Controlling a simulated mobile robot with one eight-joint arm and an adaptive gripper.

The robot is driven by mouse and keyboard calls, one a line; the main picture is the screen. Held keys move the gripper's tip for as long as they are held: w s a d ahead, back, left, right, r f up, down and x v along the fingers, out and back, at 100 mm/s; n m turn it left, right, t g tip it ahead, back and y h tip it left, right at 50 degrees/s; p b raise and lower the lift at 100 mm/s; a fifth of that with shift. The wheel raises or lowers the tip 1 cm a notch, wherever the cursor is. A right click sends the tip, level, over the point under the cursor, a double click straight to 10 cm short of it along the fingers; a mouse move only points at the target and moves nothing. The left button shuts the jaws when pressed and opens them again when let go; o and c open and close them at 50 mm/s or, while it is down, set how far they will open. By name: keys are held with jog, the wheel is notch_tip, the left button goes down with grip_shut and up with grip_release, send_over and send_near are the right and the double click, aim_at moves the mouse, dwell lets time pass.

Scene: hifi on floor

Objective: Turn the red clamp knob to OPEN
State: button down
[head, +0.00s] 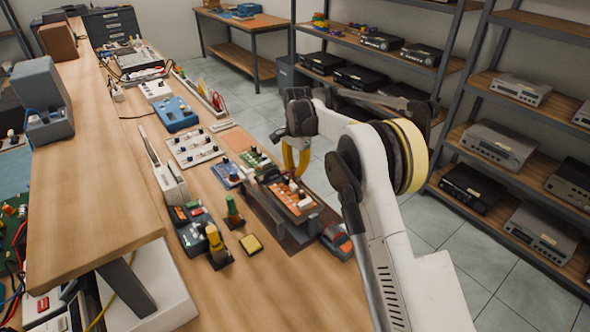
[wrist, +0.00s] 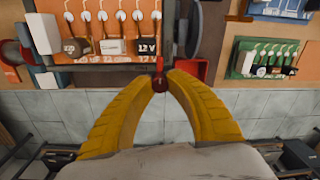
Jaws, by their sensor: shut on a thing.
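My gripper shows in the head view (head: 295,172) above the far edge of the bench, by the orange board. In the wrist view its two yellow fingers (wrist: 160,80) meet at their tips on a small dark red knob (wrist: 160,84). The fingers are shut on it. A red piece runs from the knob up toward the metal bar of the holder. The orange board (head: 294,198) is held in a dark metal fixture; it also shows in the wrist view (wrist: 105,62). I cannot read an OPEN mark. The knob cannot be made out in the head view.
A green board (wrist: 262,60) lies right of the fixture in the wrist view. A yellow block (head: 251,244), a green-handled tool (head: 233,210) and a yellow-handled tool (head: 215,243) stand on the bench. Shelves with audio units (head: 500,145) stand across the tiled floor.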

jog(key=n+p, duration=0.1)
jog(key=n, duration=0.3)
jog(key=n+p, duration=0.1)
jog(key=n, duration=0.3)
jog(key=shift+n, duration=0.4)
jog(key=n, duration=0.4)
jog(key=shift+p, duration=0.3)
jog(key=n, duration=0.4)
jog(key=shift+n, duration=0.6)
jog(key=shift+g, duration=0.3)
jog(key=c, duration=1.3)
grip_release()
jog(key=shift+o, duration=0.2)
